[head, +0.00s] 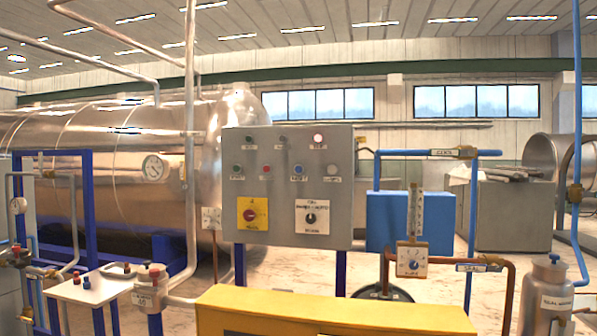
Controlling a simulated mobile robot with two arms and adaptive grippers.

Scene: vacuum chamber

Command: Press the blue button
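The blue button (298,169) is a small round button in the lower row of the grey control panel (340,205), right of the middle. A red button (265,169) is to its left and a pale button (334,170) to its right. A green button (237,169) is at the row's left end. Nothing covers the blue button. Whether it is pressed cannot be told at this size. Neither of my grippers is in view.
A yellow box (330,312) stands in the foreground below the panel. Pipes with a gauge (415,215) are at the right, and a small white table (88,289) is at the left.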

